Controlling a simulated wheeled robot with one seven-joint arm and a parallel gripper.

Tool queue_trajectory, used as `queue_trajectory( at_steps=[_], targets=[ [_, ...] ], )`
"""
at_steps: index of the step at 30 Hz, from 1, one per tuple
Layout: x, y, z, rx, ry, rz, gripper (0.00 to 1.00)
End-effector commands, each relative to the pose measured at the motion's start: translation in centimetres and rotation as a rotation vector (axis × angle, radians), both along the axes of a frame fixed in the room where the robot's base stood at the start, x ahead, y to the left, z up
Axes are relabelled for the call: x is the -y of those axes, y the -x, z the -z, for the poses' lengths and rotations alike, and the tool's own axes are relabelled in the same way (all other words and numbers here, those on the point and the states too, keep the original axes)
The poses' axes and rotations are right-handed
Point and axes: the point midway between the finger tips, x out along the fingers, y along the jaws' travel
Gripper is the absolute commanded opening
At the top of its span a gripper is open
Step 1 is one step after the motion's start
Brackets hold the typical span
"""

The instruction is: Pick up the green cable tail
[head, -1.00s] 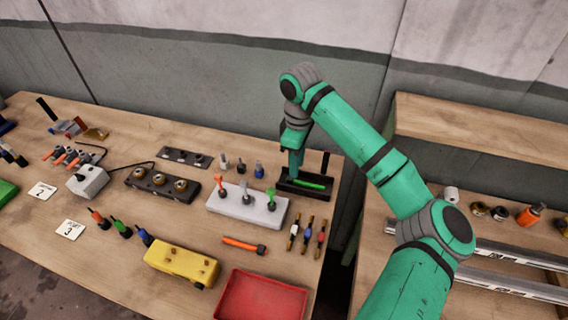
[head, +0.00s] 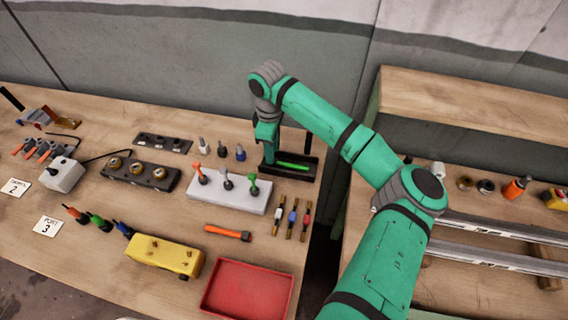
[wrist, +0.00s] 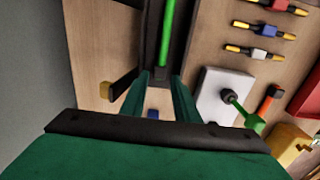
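The green cable tail (head: 292,165) is a thin bright green rod lying in a black open tray (head: 312,172) at the back right of the table. In the wrist view the green tail (wrist: 167,38) runs up the picture and ends in a dark tip near my fingers. My gripper (head: 268,160) points down at the left end of the tray. In the wrist view my gripper (wrist: 162,92) has two fingers apart, with a gap between them and the tail's dark end beyond. I cannot tell how high the fingertips are above the tray.
A white block (head: 230,197) with several coloured plugs stands just in front of the tray. Several small connectors (head: 292,217) lie to its right. A red bin (head: 248,290), an orange piece (head: 228,232) and a yellow block (head: 163,256) are nearer the front.

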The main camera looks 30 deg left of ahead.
Motion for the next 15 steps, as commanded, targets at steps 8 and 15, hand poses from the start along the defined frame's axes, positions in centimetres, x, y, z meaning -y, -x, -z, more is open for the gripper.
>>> queue_trajectory(
  at_steps=[8,15],
  targets=[
    [0.2,-0.1,2.9,0.0,-0.001,0.001,0.28],
    [0.3,-0.1,3.0,0.0,-0.001,0.003,0.28]
  ],
)
